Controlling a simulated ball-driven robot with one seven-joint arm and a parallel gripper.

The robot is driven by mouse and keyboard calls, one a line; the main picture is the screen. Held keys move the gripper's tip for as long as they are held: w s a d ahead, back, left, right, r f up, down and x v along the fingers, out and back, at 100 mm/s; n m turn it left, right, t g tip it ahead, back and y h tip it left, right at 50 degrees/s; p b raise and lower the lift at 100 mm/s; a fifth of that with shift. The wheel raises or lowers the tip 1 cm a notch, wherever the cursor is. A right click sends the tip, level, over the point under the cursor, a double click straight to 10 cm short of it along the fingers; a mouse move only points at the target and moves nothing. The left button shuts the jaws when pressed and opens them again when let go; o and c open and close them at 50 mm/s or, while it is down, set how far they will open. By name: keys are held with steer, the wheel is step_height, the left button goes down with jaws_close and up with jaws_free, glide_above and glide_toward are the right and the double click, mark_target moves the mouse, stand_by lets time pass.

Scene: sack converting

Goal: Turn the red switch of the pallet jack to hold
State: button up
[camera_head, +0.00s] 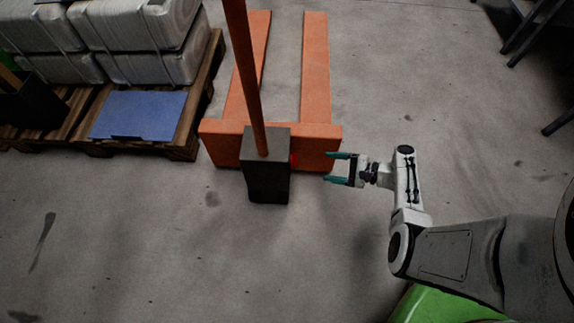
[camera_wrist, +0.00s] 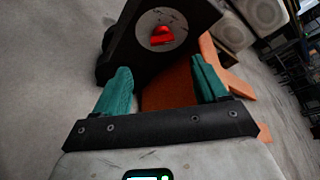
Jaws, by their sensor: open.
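The orange pallet jack (camera_head: 316,75) stands on the floor with its forks pointing away and a dark box (camera_head: 267,180) at the foot of its handle. The red switch (camera_head: 293,159) shows as a small red spot on the right side of the box. In the wrist view the red switch (camera_wrist: 162,36) sits on a pale round plate with small markings, too small to read, on the dark box face. My gripper (camera_head: 328,168) is open and empty to the right of the switch, apart from it. Its teal fingers (camera_wrist: 163,85) point toward the box, with the switch beyond them.
A wooden pallet (camera_head: 186,140) with wrapped pale sacks (camera_head: 170,40) and a blue sheet (camera_head: 139,114) stands at left. The orange handle (camera_head: 247,75) rises from the dark box. Dark metal legs (camera_head: 525,40) stand at the upper right.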

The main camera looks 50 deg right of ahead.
mark_target(294, 160)
steer(key=b+x, duration=0.3)
steer(key=x, duration=0.8)
steer(key=shift+d, duration=0.25)
steer(key=shift+w, duration=0.1)
steer(key=c, duration=1.1)
